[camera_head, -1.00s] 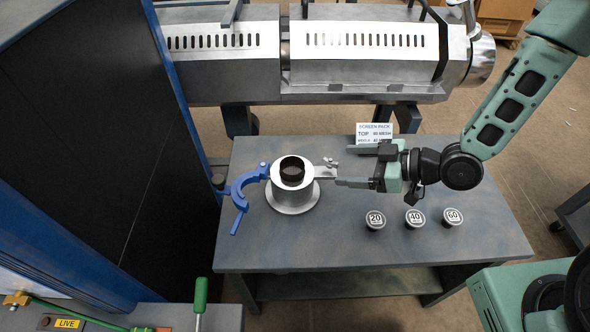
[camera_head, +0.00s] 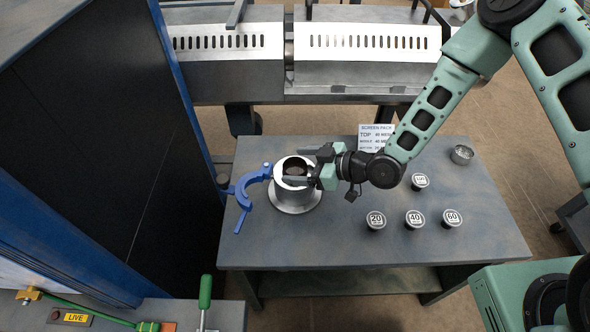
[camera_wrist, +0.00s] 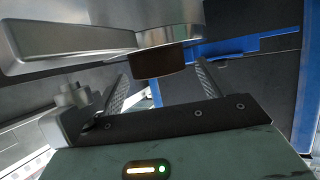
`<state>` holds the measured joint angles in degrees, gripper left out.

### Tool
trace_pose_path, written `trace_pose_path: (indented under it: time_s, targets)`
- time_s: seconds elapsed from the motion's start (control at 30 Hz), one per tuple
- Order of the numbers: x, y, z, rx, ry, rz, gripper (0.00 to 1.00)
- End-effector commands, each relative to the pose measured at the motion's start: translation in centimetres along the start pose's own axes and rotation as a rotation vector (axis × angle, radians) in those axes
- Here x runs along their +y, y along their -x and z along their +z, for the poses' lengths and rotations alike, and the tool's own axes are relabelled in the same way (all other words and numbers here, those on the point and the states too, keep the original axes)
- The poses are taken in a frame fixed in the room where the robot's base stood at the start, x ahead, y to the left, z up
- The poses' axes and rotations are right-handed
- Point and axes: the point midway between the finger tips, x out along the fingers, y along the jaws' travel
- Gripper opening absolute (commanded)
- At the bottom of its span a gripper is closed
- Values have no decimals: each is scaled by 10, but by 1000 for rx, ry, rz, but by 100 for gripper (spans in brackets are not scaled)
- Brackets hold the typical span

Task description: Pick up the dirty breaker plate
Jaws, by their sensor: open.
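The dark brown breaker plate (camera_head: 294,166) sits at the mouth of a silver flanged cylinder (camera_head: 295,196) on the table. In the wrist view the plate (camera_wrist: 157,63) shows as a short dark drum protruding from the silver ring. My gripper (camera_head: 296,166) is open and level, reaching in from the right, with a finger on each side of the plate in the picture. In the wrist view its two fingers (camera_wrist: 160,80) stand apart, with the plate between or just beyond their tips. I cannot tell whether they touch it.
A blue hinged clamp (camera_head: 245,196) is left of the cylinder. Several labelled mesh cans, such as the 20 can (camera_head: 375,220), and a metal cup (camera_head: 461,154) stand on the right. A screen pack sign (camera_head: 372,138) is behind my gripper. The table front (camera_head: 320,240) is clear.

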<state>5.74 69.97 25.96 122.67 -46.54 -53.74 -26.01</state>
Motion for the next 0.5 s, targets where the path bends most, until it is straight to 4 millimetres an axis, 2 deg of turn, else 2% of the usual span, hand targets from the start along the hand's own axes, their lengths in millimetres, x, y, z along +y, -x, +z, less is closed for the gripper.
trace_pose_path:
  time_s: [0.23, 0.43, 0.47, 0.5]
  targets:
    - [0, -2, 0, 0, -1, 0, 79]
    - [0, -2, 0, 0, 0, 0, 23]
    - [0, -2, 0, 0, 0, 0, 17]
    - [0, -2, -1, 2, 0, 0, 17]
